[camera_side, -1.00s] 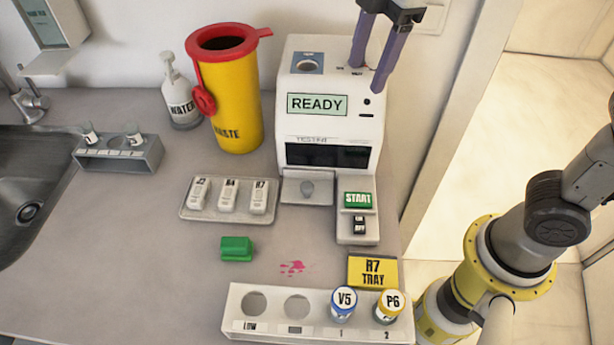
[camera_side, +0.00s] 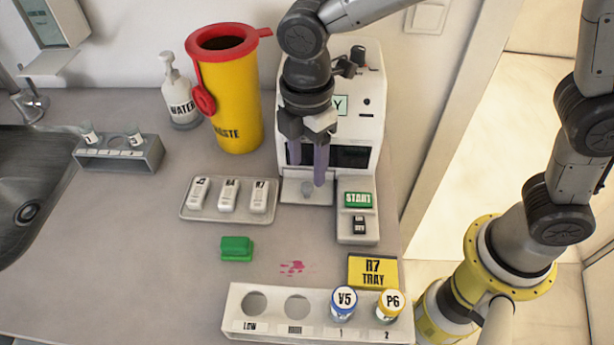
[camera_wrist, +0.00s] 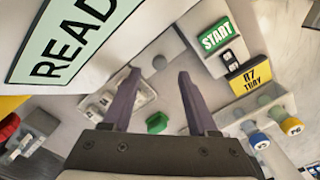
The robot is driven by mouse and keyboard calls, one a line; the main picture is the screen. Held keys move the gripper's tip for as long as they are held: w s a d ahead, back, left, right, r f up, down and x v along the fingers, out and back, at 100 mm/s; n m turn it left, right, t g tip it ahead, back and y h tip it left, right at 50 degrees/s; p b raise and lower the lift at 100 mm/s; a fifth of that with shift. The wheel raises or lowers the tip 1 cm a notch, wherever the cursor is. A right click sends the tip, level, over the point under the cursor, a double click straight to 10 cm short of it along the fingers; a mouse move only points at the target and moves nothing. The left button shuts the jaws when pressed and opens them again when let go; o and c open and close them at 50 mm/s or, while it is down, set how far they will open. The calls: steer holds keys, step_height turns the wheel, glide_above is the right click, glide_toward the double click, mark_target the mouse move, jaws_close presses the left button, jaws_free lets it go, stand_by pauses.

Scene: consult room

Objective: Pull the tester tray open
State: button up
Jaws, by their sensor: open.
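The white tester (camera_side: 366,125) stands against the wall, its READY screen (camera_wrist: 75,42) large in the wrist view. The grey tester tray (camera_side: 322,196) sits low on its front, below the dark slot, and carries a small round knob (camera_side: 307,187). The knob also shows in the wrist view (camera_wrist: 159,62). My gripper (camera_side: 307,172) is open and points down in front of the slot, just above the tray. In the wrist view the knob appears between the two purple fingertips (camera_wrist: 158,76). I cannot tell whether a finger touches it.
The green START button (camera_side: 357,200) sits right of the tray. A dish of test cassettes (camera_side: 229,212) lies to its left. The yellow waste bin (camera_side: 234,115) stands left of the tester. A green block (camera_side: 236,249) and a vial rack (camera_side: 265,324) lie in front.

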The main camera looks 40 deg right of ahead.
mark_target(307, 185)
steer(key=shift+f, duration=2.3)
jaws_close()
